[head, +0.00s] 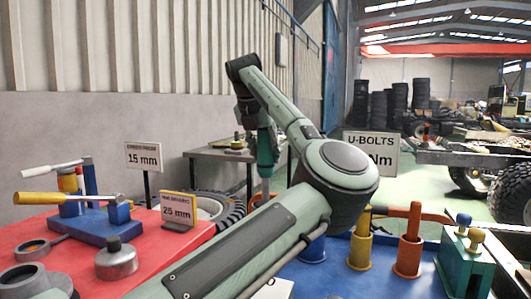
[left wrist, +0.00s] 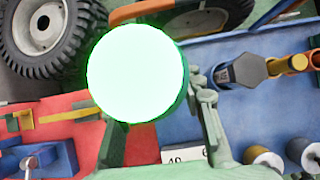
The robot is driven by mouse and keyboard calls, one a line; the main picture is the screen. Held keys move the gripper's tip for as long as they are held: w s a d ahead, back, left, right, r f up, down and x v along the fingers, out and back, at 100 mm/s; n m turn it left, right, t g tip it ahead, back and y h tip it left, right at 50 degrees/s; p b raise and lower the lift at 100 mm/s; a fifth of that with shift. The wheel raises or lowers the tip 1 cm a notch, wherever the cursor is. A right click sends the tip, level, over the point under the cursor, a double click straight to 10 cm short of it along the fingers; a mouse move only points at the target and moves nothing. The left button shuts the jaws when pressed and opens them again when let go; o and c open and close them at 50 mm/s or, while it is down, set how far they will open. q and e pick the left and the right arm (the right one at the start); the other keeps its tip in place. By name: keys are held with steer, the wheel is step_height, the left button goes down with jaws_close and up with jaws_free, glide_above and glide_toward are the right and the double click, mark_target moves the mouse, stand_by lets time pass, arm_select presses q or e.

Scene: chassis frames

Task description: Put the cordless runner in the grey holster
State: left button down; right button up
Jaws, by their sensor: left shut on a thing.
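A green tool (head: 265,150), which looks like the cordless runner, hangs upright with its slim end down. My left gripper (head: 262,127) is shut on its upper part, above the far edge of the work surface. In the left wrist view the tool's round end (left wrist: 136,82) glows white-green and hides what lies below it. I cannot make out the grey holster for sure; my left arm covers much of the middle of the head view. My right gripper is out of view.
Blue (head: 312,249), yellow (head: 360,251) and orange (head: 408,256) holders stand on the blue mat (head: 335,280). A grey hexagonal top (left wrist: 247,70) shows near them. The red mat (head: 85,220) holds a blue clamp block (head: 90,224), a grey puck (head: 116,261) and a 25 mm sign (head: 178,209).

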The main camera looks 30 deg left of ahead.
mark_target(263, 140)
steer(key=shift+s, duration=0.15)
arm_select(q)
steer(key=c, duration=1)
jaws_free()
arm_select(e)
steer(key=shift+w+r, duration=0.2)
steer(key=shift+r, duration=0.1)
arm_select(q)
steer(key=shift+r, duration=0.2)
steer(key=v, duration=0.2)
steer(key=shift+s+r, duration=0.25)
steer(key=shift+b+v, duration=0.5)
steer(key=shift+v, duration=4.1)
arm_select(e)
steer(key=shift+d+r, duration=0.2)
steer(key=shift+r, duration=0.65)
